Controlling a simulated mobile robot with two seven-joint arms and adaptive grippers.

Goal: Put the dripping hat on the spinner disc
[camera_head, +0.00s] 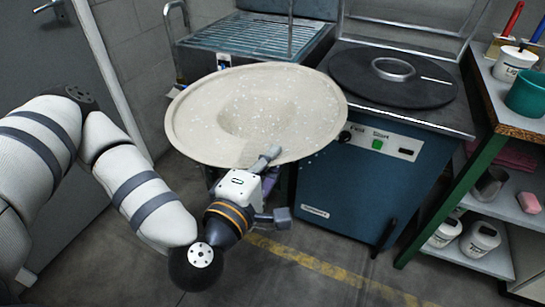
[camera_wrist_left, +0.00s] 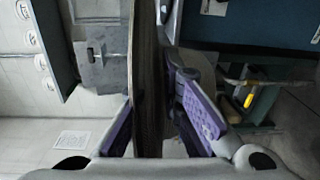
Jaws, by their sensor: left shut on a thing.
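The dripping hat (camera_head: 200,112) is pale cream with a wide brim and a dented crown, speckled with white drops. It is held in the air, tilted, in front of the machines. My left gripper (camera_head: 272,186) is shut on its near brim edge. In the left wrist view the brim (camera_wrist_left: 147,75) shows edge-on as a dark strip between the purple finger pads of the left gripper (camera_wrist_left: 158,128). The black spinner disc (camera_head: 430,88), with a silver ring in its middle, lies bare on a blue machine to the right of the hat. My right gripper is not in view.
The blue spinner machine (camera_head: 365,185) has a front panel with a green button (camera_head: 378,144). A slatted blue unit (camera_head: 250,38) stands behind the hat. A green-legged shelf (camera_head: 440,200) with tubs and a teal bowl (camera_head: 526,95) stands close on the right.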

